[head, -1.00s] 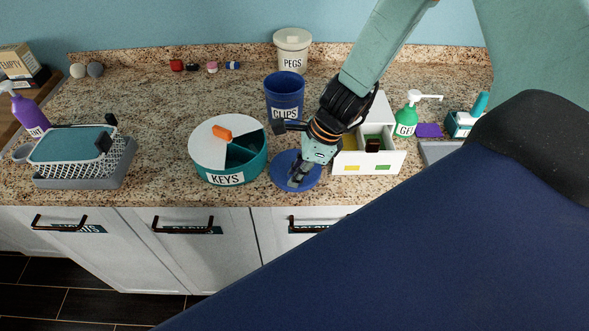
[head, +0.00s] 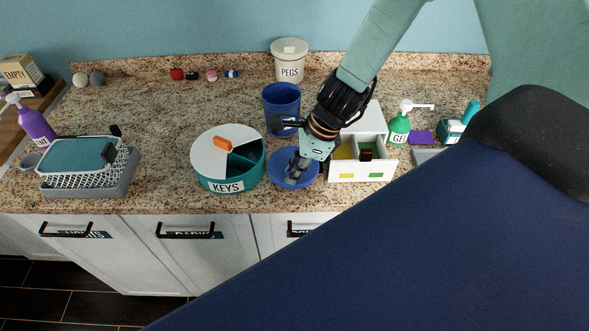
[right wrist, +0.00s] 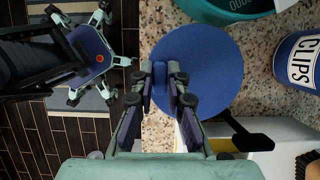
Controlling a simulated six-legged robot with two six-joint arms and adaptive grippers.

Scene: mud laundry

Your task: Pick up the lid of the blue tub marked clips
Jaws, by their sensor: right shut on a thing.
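The blue lid (head: 276,170) is a round disc with a raised grip, in front of the blue tub (head: 282,97) and right of the KEYS container. My right gripper (head: 297,172) is shut on the lid's grip from above. In the right wrist view the fingers (right wrist: 164,78) close on the blue grip of the lid (right wrist: 212,65). The lid looks slightly raised off the counter, roughly level. The tub stands upright and open. Its CLIPS label reads in the right wrist view (right wrist: 303,60), but is mostly covered in the head view. My left gripper is not in view.
The round KEYS container (head: 229,183) stands close left of the lid. A white drawer box (head: 361,171) stands close right, with the green GEL bottle (head: 399,128) beyond. The white PEGS tub (head: 290,65) is at the back.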

